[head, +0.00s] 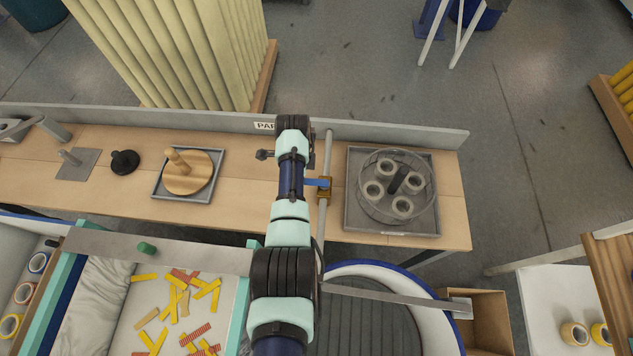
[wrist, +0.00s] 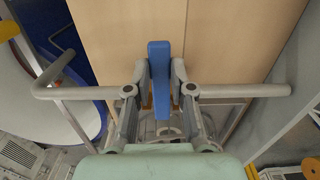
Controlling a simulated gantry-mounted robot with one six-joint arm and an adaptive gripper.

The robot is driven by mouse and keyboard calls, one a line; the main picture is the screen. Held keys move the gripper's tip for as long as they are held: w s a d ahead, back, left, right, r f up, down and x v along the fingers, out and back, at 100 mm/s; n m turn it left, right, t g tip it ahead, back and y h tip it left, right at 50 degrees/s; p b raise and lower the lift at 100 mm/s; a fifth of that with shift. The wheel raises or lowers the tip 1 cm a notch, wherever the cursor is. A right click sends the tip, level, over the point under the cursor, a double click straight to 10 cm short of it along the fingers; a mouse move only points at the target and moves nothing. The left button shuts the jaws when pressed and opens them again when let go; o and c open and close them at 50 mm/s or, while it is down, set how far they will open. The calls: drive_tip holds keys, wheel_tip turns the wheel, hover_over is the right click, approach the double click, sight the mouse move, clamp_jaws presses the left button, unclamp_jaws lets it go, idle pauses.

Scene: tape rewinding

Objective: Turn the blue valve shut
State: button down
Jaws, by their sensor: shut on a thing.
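The blue valve handle (head: 317,182) sticks out to the left from a brass valve body (head: 325,190) on a thin grey pipe (head: 327,150) in the head view. In the wrist view the blue handle (wrist: 160,80) stands between the two fingers of my gripper (wrist: 160,92), which is shut on it. The handle lies crosswise to the pipe (wrist: 245,91) in both views. My arm hides the gripper and part of the handle in the head view. The valve body is mostly hidden in the wrist view.
The pipe stands on a wooden bench (head: 235,150). A grey tray (head: 370,222) with a clear round container of rolls is close to its right. A wooden disc with a peg (head: 195,172) lies to the left. A grey rail (head: 390,130) runs along the bench's back edge.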

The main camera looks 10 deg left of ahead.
drive_tip(key=shift+w, duration=0.1)
idle(0.5)
drive_tip(key=c, duration=1)
unclamp_jaws()
wheel_tip(320, 180, up, 12)
